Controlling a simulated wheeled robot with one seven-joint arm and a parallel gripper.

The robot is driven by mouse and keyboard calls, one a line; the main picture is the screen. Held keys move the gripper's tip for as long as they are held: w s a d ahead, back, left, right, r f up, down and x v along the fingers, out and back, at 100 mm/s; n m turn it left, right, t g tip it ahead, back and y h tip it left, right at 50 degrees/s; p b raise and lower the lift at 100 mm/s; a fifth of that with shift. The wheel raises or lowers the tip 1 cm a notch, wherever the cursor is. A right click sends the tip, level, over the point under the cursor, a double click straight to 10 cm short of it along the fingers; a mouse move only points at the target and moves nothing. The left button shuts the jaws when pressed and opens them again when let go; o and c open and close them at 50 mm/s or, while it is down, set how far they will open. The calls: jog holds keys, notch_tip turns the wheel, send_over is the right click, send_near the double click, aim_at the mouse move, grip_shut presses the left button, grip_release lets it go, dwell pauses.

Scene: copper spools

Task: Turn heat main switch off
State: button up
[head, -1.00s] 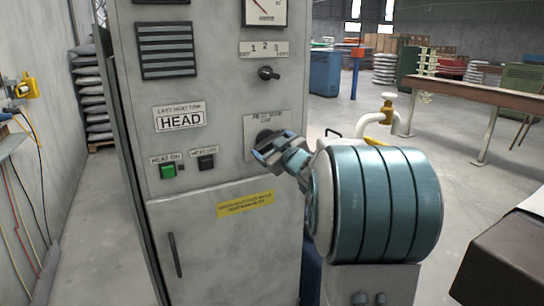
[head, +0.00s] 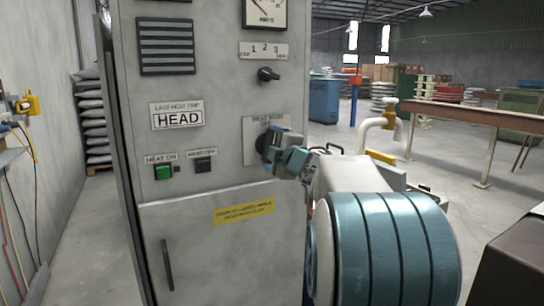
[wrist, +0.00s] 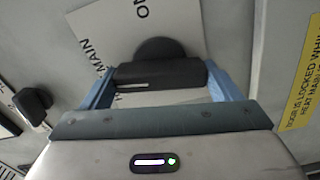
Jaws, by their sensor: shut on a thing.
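The heat main switch is a dark round knob with a bar handle on a pale lettered plate (head: 250,130), on the right part of the grey cabinet front. In the wrist view the plate (wrist: 185,22) appears turned and slanted, with "MAIN" and "ON" readable. The black handle (wrist: 160,74) lies level across that view and has a white mark near its left end. My gripper (head: 274,150) is at the switch; its blue fingers (wrist: 160,84) sit at the two ends of the handle, shut on it. In the head view the fingers hide much of the knob.
A green "HEAT ON" button (head: 163,172) and a black button (head: 203,164) are left of the switch. A small selector knob (head: 268,74) is above it. A yellow label (head: 243,212) is on the door below. Open floor lies right of the cabinet.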

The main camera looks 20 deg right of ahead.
jog(key=shift+n+b, duration=0.55)
jog(key=shift+n, duration=0.55)
jog(key=o, duration=0.9)
jog(key=shift+c, duration=0.2)
jog(key=s, duration=1.4)
jog(key=shift+d, duration=0.2)
jog(key=shift+w, duration=0.1)
